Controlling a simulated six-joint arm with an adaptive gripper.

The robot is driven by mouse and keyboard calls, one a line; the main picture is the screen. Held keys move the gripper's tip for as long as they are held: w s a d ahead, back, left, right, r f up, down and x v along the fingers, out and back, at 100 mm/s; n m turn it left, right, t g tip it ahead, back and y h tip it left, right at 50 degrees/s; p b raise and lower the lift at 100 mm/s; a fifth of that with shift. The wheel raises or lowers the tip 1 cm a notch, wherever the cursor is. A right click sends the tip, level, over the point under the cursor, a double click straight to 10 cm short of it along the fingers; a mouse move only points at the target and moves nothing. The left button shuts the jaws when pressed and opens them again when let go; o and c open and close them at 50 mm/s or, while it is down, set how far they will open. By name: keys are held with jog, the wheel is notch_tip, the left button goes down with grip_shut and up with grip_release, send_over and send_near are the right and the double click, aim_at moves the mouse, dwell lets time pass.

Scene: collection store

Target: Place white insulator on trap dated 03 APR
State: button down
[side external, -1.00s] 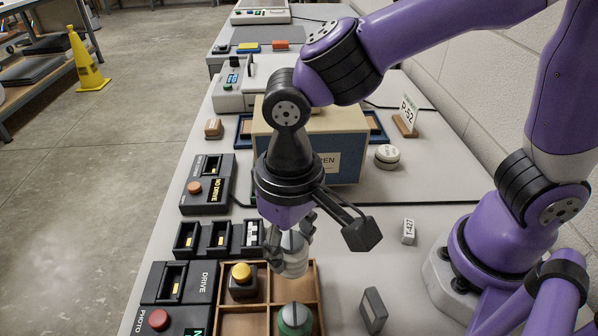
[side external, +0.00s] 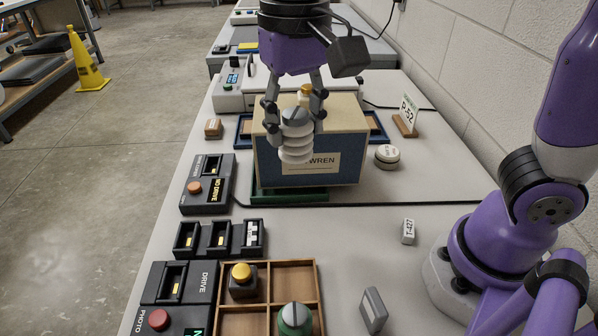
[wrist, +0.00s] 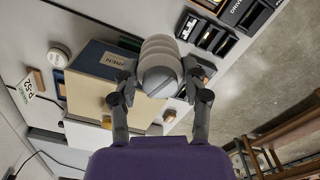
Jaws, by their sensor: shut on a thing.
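A white ribbed insulator (side external: 296,148) with a grey slotted top is held upright between the fingers of my gripper (side external: 295,118). It hangs in front of the blue box in the side view; the wrist view shows the insulator (wrist: 160,55) between both fingertips (wrist: 160,84). I cannot identify any 03 APR date.
Black control boxes (side external: 208,185) line the left edge. A P-52 sign (side external: 409,113) stands right.

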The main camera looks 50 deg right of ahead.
jog(key=w+d+m, duration=0.1)
jog(key=d+m, duration=0.1)
jog(key=d, duration=0.3)
jog(key=w+d+m, duration=0.1)
jog(key=d+m, duration=0.2)
jog(key=d, duration=0.2)
jog(key=w+d+m, duration=0.1)
jog(key=d+m, duration=0.1)
jog(key=d, duration=0.3)
jog(key=shift+w+d+m, duration=0.3)
jog(key=shift+d, duration=0.1)
jog(key=s+d+m, duration=0.2)
jog(key=d+m, duration=0.1)
jog(key=d, duration=0.4)
jog(key=s+d+m, duration=0.3)
jog(key=d+m, duration=0.1)
jog(key=d, duration=0.3)
send_over(389, 151)
notch_tip(389, 151, down, 15)
jog(key=shift+f, duration=0.15)
jog(key=shift+c, duration=1.6)
grip_release()
